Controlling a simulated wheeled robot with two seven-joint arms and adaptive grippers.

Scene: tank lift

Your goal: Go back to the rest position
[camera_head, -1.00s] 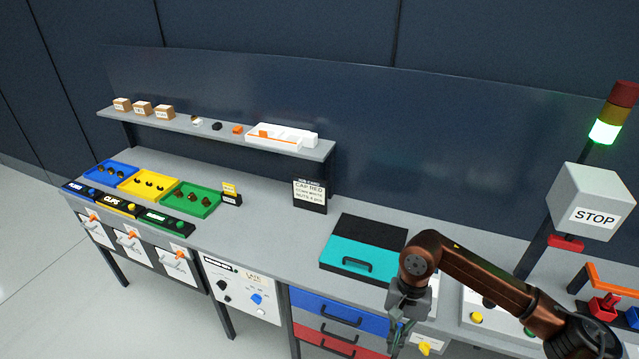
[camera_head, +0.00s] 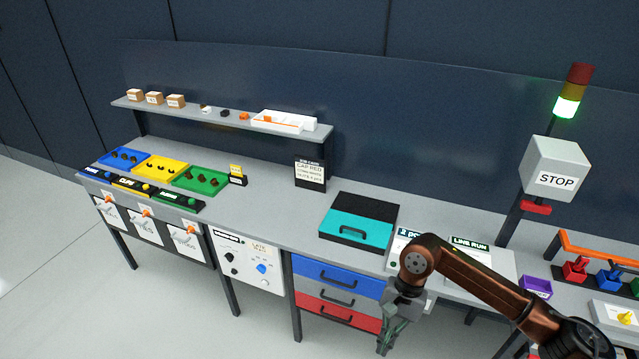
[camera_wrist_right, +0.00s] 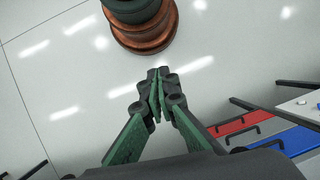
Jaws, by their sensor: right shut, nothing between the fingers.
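My right arm comes in from the lower right of the head view. Its right gripper (camera_head: 388,335) hangs downward in front of the workbench, beside the drawers. In the right wrist view the green fingers of the right gripper (camera_wrist_right: 158,92) meet at their tips with nothing between them. Below them is bare floor, with part of my own base at the top of that view. My left gripper is in neither view.
The grey workbench (camera_head: 270,215) bears blue, yellow and green trays (camera_head: 160,167), a teal-lidded case (camera_head: 352,229) and a purple box (camera_head: 536,288). Blue, grey and red drawers (camera_head: 337,276) sit below. A STOP box (camera_head: 554,167) and lit signal tower (camera_head: 567,106) stand right. Floor in front is free.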

